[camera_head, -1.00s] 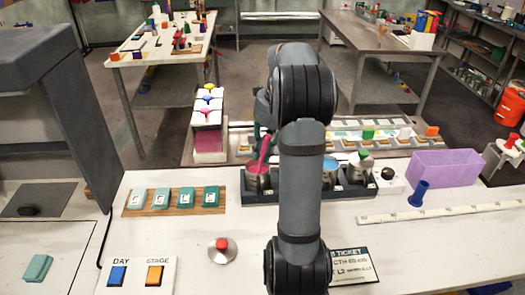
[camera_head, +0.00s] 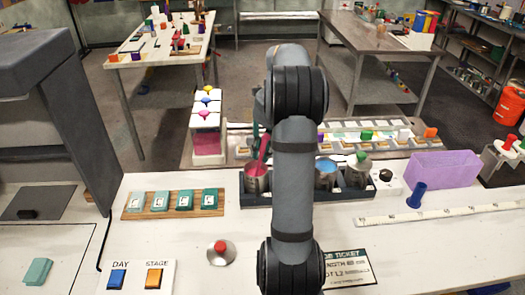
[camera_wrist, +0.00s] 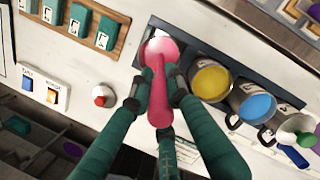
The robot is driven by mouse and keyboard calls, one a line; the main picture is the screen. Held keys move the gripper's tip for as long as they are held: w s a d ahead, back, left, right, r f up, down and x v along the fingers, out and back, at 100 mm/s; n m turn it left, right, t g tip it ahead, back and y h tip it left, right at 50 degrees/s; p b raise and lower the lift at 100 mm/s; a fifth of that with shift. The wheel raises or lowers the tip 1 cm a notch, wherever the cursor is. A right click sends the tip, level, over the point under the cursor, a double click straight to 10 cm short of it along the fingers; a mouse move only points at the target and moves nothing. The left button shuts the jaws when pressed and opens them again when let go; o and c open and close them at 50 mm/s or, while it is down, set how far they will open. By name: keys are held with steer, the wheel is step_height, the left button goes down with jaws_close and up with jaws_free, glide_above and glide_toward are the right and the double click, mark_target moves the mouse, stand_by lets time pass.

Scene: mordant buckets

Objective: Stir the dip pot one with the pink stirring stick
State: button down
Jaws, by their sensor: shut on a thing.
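The pink stirring stick (camera_wrist: 159,98) is held between the green fingers of my gripper (camera_wrist: 155,92) in the wrist view. In the head view the stick (camera_head: 264,147) slants down to the leftmost metal pot (camera_head: 257,184). In the wrist view its far end is over or inside that pot's mouth (camera_wrist: 160,43); I cannot tell how deep. The pot stands in a dark rack (camera_head: 290,198). To its right are a yellow-filled pot (camera_wrist: 212,80) and a blue-filled pot (camera_wrist: 258,107). My arm hides the yellow pot in the head view.
A green-knobbed pot (camera_head: 360,172) stands at the rack's right end, beside a dial box (camera_head: 389,181). A purple bin (camera_head: 445,168) and blue peg (camera_head: 416,195) are farther right. Teal blocks on a wooden board (camera_head: 173,203) and a red button (camera_head: 220,250) are left.

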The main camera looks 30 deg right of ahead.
steer(key=shift+d, duration=0.15)
steer(key=shift+r, duration=0.1)
steer(key=p+v, duration=0.7)
steer(key=v, duration=0.2)
steer(key=shift+r+p, duration=0.1)
steer(key=shift+p, duration=0.3)
stand_by(0.4)
steer(key=w+a+p+v, duration=0.1)
steer(key=p+v, duration=0.9)
steer(key=shift+w+a+r, duration=0.15)
steer(key=shift+w+r, duration=0.2)
steer(key=shift+r, duration=0.2)
